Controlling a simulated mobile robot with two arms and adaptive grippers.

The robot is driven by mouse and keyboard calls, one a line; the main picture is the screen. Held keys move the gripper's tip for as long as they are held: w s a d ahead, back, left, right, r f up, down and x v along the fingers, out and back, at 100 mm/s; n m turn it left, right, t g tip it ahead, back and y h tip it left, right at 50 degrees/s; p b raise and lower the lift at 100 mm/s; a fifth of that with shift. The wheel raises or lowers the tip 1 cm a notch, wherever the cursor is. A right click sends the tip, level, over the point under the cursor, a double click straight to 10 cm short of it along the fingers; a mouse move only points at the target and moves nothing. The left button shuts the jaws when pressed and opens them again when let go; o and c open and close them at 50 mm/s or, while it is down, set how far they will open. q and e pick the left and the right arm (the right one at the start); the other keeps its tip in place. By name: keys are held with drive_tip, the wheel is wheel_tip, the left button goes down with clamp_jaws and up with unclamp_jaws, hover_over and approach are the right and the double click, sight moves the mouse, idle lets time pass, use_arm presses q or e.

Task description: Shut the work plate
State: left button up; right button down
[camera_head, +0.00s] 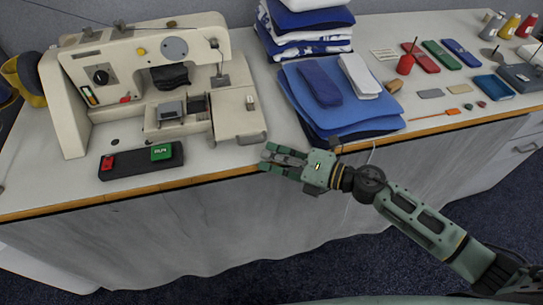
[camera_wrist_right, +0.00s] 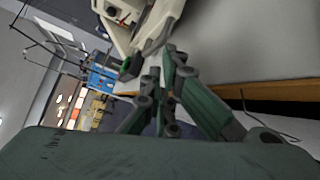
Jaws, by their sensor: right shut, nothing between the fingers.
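The cream sewing machine (camera_head: 130,65) stands at the left of the table and also shows at the top of the right wrist view (camera_wrist_right: 118,14). My left gripper is out of view.
A control box (camera_head: 140,160) with red and green buttons lies in front of the machine. Blue folded cloths (camera_head: 340,105) lie right of the plate, with a taller cloth stack (camera_head: 305,35) behind. Small tools and bottles fill the far right.

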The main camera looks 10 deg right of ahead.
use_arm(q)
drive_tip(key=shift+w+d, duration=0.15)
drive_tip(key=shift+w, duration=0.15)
use_arm(e)
drive_tip(key=shift+w+d, duration=0.15)
drive_tip(key=shift+w, duration=0.25)
